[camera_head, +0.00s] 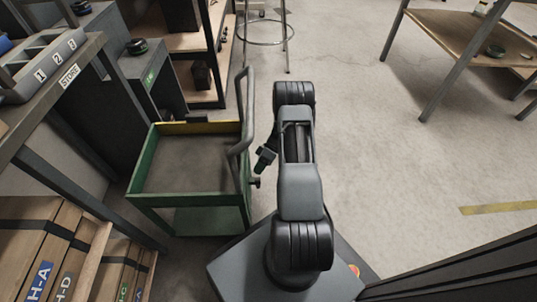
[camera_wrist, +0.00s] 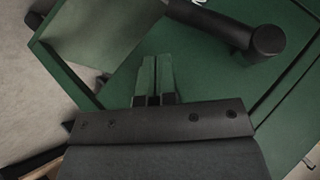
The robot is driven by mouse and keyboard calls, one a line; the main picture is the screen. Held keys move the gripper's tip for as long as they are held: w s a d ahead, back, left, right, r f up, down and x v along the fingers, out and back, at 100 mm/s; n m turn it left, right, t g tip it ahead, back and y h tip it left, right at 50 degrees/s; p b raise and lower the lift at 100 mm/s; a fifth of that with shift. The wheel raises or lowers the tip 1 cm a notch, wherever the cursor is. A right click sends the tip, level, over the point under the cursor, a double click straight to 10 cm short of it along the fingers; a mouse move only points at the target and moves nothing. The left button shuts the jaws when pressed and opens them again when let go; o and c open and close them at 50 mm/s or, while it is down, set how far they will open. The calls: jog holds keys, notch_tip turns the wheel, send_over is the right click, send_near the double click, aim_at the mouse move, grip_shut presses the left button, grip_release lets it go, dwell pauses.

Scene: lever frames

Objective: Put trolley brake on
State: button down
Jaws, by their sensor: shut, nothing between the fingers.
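The green trolley (camera_head: 185,197) stands left of my arm, with a grey tubular handle (camera_head: 245,110) on its right end. A short dark lever with a round end (camera_head: 255,182) sticks out from the trolley's right side. In the wrist view the black lever (camera_wrist: 266,40) lies across the green panel (camera_wrist: 285,15) at upper right. My gripper (camera_head: 262,162) is close to the trolley's right end, just above the lever in the head view. Its fingers (camera_wrist: 155,75) are together and empty. They appear apart from the lever, to its lower left in the wrist view.
A workbench with a grey bin (camera_head: 40,65) and a shelf of boxes (camera_head: 50,255) stand at the left. A stool (camera_head: 265,40) is behind. A table (camera_head: 460,40) is at the far right. The floor right of my arm is clear.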

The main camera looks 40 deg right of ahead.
jog(key=w+d+r+p, duration=0.2)
jog(key=w+d, duration=0.2)
jog(key=d, duration=0.5)
jog(key=shift+d+r, duration=0.1)
dwell(0.4)
